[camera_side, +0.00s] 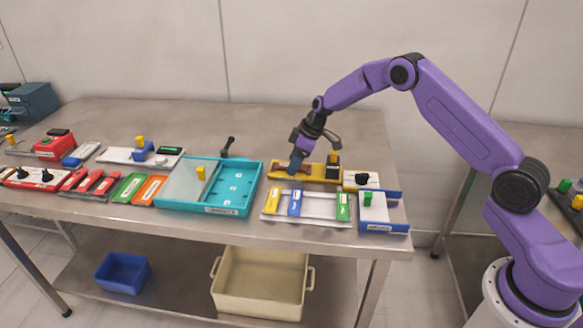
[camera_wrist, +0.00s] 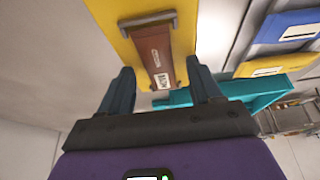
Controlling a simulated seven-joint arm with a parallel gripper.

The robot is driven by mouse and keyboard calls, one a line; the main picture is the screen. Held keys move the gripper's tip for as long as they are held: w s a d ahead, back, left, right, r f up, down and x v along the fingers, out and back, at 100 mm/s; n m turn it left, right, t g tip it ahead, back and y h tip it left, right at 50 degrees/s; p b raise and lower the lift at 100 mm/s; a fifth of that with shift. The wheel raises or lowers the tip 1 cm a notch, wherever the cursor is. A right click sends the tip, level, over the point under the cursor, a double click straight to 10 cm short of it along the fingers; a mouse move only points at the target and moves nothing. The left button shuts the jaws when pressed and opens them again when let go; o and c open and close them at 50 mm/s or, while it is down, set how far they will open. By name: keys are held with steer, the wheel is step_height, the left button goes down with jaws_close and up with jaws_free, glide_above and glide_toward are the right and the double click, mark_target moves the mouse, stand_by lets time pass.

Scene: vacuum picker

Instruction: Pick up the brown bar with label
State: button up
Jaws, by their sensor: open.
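The brown bar with a white label (camera_wrist: 156,57) lies on a yellow holder (camera_wrist: 125,10), its upper end beneath a grey bracket (camera_wrist: 148,20). In the wrist view my gripper (camera_wrist: 160,67) is open, with one dark finger on each side of the bar's lower end. Gaps show between the bar and both fingers. In the side view my gripper (camera_side: 297,160) points down at the left part of the yellow holder (camera_side: 320,178). There the bar is mostly hidden by the fingers.
A teal tray (camera_side: 207,210) stands to the left. A grey rack (camera_side: 318,219) with yellow, blue and green blocks lies in front. A blue-and-white box (camera_side: 384,226) is at the front right. Bare table lies behind.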

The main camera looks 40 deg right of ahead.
jaws_close()
steer(key=shift+r, duration=0.1)
